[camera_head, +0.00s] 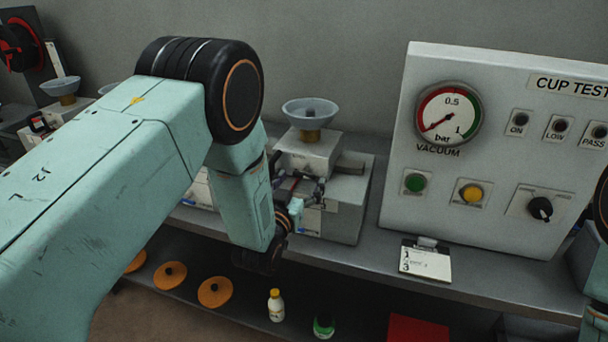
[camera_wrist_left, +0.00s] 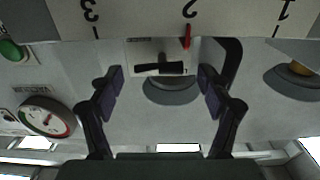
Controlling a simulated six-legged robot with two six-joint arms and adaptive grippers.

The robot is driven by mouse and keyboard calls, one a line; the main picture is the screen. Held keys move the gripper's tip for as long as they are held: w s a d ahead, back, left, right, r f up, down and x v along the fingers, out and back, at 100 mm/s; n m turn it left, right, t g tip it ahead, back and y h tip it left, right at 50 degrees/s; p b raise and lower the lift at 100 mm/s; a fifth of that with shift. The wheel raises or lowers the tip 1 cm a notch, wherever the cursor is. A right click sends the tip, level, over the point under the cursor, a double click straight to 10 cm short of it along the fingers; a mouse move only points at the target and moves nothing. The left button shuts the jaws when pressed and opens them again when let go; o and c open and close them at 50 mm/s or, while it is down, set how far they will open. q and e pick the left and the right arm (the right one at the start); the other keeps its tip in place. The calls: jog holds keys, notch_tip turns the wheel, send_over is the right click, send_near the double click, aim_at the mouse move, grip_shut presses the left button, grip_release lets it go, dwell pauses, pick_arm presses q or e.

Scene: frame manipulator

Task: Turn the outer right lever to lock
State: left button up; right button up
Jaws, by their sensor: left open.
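My left gripper (camera_head: 298,198) is in front of a grey fixture block (camera_head: 335,205) topped by a pale blue cup (camera_head: 309,110). In the left wrist view, which looks upside down, the open fingers (camera_wrist_left: 164,88) stand on either side of a black lever handle (camera_wrist_left: 160,69). The handle lies level across a light plate, with no contact visible. A red pointed piece (camera_wrist_left: 187,37) is beside it, near an upside-down number 2. The head view does not show the lever clearly behind my gripper. I cannot tell whether this is the outer right lever. My right gripper is out of view.
A cup-test panel (camera_head: 490,205) with a vacuum gauge (camera_head: 448,114), buttons and a black knob (camera_head: 540,208) stands to the right. A clipboard note (camera_head: 425,263) lies before it. Orange discs (camera_head: 215,291) and bottles (camera_head: 276,306) are on the lower shelf.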

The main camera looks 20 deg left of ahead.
aim_at(303, 177)
pick_arm(q)
jog(key=shift+w, duration=1.55)
jog(key=shift+c, duration=0.3)
jog(key=c, duration=1.1)
